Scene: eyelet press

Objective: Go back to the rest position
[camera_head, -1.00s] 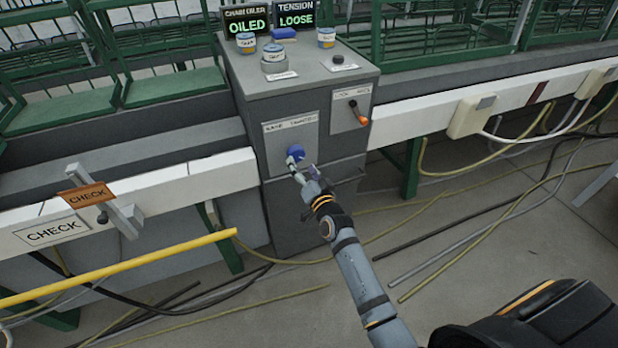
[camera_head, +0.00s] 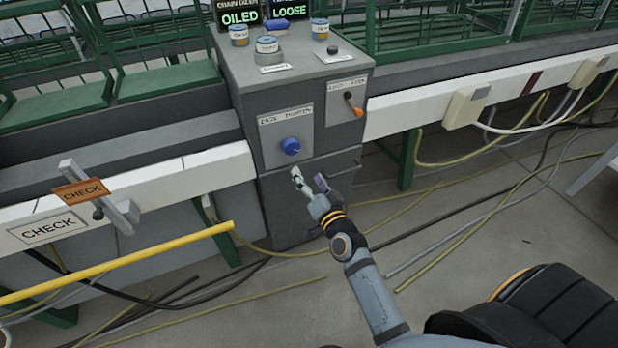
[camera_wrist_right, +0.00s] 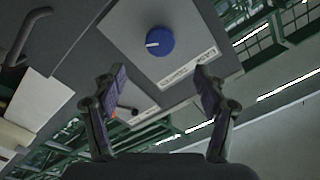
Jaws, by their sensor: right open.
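My right gripper (camera_head: 309,180) is open and empty in the head view, just in front of the grey cabinet and below the blue knob (camera_head: 290,146). A gap shows between the gripper and the knob. In the right wrist view the two fingers (camera_wrist_right: 160,88) are spread wide, and the blue knob (camera_wrist_right: 159,41) with its white pointer mark sits beyond them on a light plate. Nothing is between the fingers. My left gripper is in neither view.
The grey cabinet (camera_head: 262,190) carries an orange-tipped lever (camera_head: 355,108), several small tins and two displays, one reading OILED (camera_head: 240,16). A yellow bar (camera_head: 120,262) and a CHECK gauge (camera_head: 82,192) are at the left. Cables (camera_head: 470,230) lie on the floor.

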